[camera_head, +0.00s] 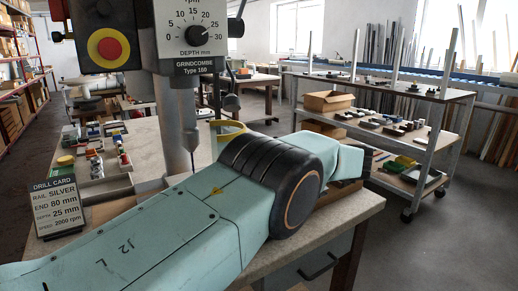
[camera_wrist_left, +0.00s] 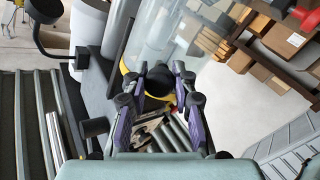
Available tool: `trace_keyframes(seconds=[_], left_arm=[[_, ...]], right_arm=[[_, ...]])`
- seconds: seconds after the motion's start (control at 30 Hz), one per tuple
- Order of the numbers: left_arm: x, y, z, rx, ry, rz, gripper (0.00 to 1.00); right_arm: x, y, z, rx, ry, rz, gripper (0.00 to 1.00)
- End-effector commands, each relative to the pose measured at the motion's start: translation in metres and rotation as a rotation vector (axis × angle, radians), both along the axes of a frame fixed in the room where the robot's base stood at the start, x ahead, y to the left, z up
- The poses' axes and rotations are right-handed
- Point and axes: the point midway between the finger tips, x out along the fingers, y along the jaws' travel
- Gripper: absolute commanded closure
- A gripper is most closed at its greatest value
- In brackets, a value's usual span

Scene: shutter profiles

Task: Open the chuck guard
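The chuck guard is a clear shield with a yellow rim (camera_head: 228,128); in the head view it shows just beyond my left arm, beside the drill spindle. In the left wrist view the clear guard (camera_wrist_left: 153,38) rises beyond the fingers, with bits of yellow rim near its lower end. My left gripper (camera_wrist_left: 159,80) has its purple-and-black fingers spread apart, with a round dark knob-like part between or just beyond them. I cannot tell whether the fingers touch it. In the head view my left arm hides that gripper. My right gripper is in neither view.
The drill press head (camera_head: 190,40) carries a red stop button (camera_head: 109,48) and a depth dial. A drill card (camera_head: 56,207) and a parts tray (camera_head: 102,172) stand at left on the bench. A wheeled shelf cart (camera_head: 420,140) stands at right, with open floor beside it.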

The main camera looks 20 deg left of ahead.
Motion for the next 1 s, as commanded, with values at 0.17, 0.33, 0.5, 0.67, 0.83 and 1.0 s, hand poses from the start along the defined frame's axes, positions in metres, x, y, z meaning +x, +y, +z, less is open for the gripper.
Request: trace_keyframes(seconds=[0.17,0.33,0.5,0.67,0.83,1.0], left_arm=[[0.001,0.001,0.002,0.000,-0.004,0.002,0.60],[0.001,0.001,0.001,0.001,-0.001,0.003,0.50],[0.002,0.001,0.000,0.000,-0.001,0.004,0.50],[0.002,0.001,0.009,0.001,-0.004,0.004,0.50],[0.002,0.001,0.037,0.000,-0.007,0.003,0.50],[0.002,0.001,0.069,0.001,-0.006,0.004,0.50]], right_arm=[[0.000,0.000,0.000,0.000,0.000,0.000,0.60],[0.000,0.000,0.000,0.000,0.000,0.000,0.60],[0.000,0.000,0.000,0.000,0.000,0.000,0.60],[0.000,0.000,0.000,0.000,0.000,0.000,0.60],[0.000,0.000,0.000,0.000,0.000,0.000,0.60],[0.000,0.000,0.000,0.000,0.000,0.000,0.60]])
